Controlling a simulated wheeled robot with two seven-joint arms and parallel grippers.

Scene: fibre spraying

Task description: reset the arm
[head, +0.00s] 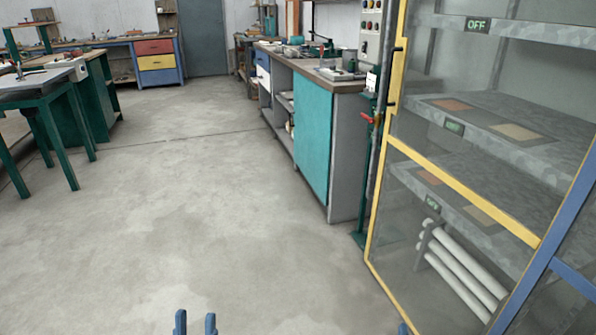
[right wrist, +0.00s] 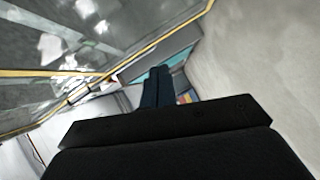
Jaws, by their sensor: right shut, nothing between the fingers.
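My left gripper (head: 195,323) shows at the bottom edge of the head view. Its two blue fingertips stand apart with bare floor between them, so it is open and empty. My right gripper (head: 403,328) shows only as a small blue tip at the bottom edge, near the lower corner of the yellow-framed cabinet door. In the right wrist view my right gripper's dark blue fingers (right wrist: 157,84) lie together, shut with nothing between them. The rest of both arms is out of the head view.
The glass cabinet with a yellow-edged door (head: 460,205) stands close on the right, its shelves bearing flat panels and "OFF" displays (head: 478,25). A teal-doored workbench (head: 300,135) stands beyond it. A green-legged table (head: 45,100) is at left. The concrete floor (head: 170,210) between is clear.

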